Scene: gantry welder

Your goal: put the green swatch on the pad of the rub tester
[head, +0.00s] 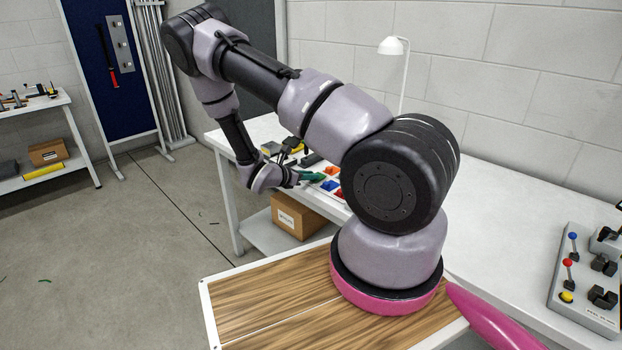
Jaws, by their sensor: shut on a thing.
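My gripper (297,178) is at the end of my arm, at the front left edge of the white table, and is small in the view. It is shut on the green swatch (314,177), which sticks out to the right of the jaws. The swatch is close to a light tray with coloured pieces; I cannot tell whether it touches the tray. I cannot pick out the rub tester or its pad for sure. A small black and yellow device (291,145) stands behind the gripper, partly blocked by my arm.
Blue (329,185) and red (331,170) pieces lie beside the swatch. My arm hides much of the table (500,205). A grey panel (590,285) with coloured knobs and black clamps stands at right. A white lamp (394,47) stands behind. A cardboard box (298,216) sits below.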

